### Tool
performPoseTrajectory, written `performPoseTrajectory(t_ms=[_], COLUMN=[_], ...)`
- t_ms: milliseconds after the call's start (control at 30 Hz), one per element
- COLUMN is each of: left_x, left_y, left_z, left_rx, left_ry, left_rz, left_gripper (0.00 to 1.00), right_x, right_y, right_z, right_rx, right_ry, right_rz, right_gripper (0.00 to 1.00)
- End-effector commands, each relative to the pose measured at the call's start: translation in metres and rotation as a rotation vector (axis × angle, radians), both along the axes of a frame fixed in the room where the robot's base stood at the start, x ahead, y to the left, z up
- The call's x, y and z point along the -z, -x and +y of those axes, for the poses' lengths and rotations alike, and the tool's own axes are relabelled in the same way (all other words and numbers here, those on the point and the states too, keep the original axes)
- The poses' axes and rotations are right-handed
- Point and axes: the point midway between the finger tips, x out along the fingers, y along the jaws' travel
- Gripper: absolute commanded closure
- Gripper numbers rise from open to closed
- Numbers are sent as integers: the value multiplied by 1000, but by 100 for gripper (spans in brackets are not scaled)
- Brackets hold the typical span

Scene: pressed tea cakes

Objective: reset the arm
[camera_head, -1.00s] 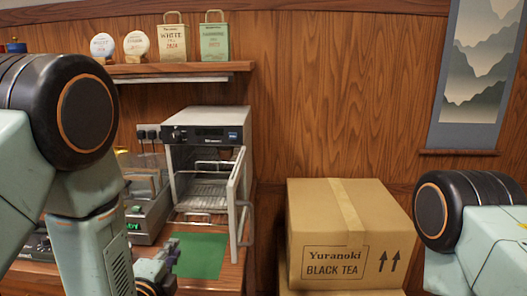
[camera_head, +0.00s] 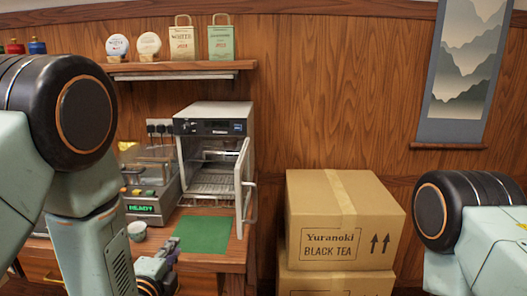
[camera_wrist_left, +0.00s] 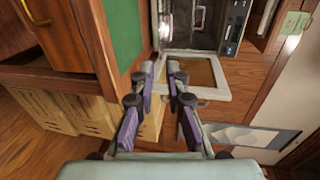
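My left gripper (camera_head: 163,263) shows low in the head view, below the green mat (camera_head: 203,234) and in front of the wooden counter's edge. In the left wrist view its two purple-and-grey fingers (camera_wrist_left: 164,70) stand apart with nothing between them, so it is open and empty. My left arm fills the left side of the head view, bent downward. Only a link of my right arm shows at the right edge; the right gripper is out of view.
A small oven (camera_head: 213,150) stands on the counter with its door open. A press machine (camera_head: 150,185) with a lit display and a small cup (camera_head: 137,230) are left of the mat. Stacked cartons (camera_head: 343,215) stand right of the counter. A shelf (camera_head: 180,67) holds tea packages.

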Motion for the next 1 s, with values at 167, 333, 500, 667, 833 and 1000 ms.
performPoseTrajectory(t_ms=[167,333,500,667,833,1000], left_x=[5,19,43,95,173,238], left_y=[-1,3,18,57,133,226], left_z=[0,1,3,9,18,23], left_rx=[-24,-68,-148,-318,-631,-982], left_ry=[108,263,458,711,981,1133], left_rz=[27,98,211,398,637,834], left_gripper=[86,86,86,86,86,86], right_x=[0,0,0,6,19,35], right_y=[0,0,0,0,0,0], right_z=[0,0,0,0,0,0], right_rx=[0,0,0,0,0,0], right_ry=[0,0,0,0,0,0], right_rz=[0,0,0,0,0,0], right_gripper=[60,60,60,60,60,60])
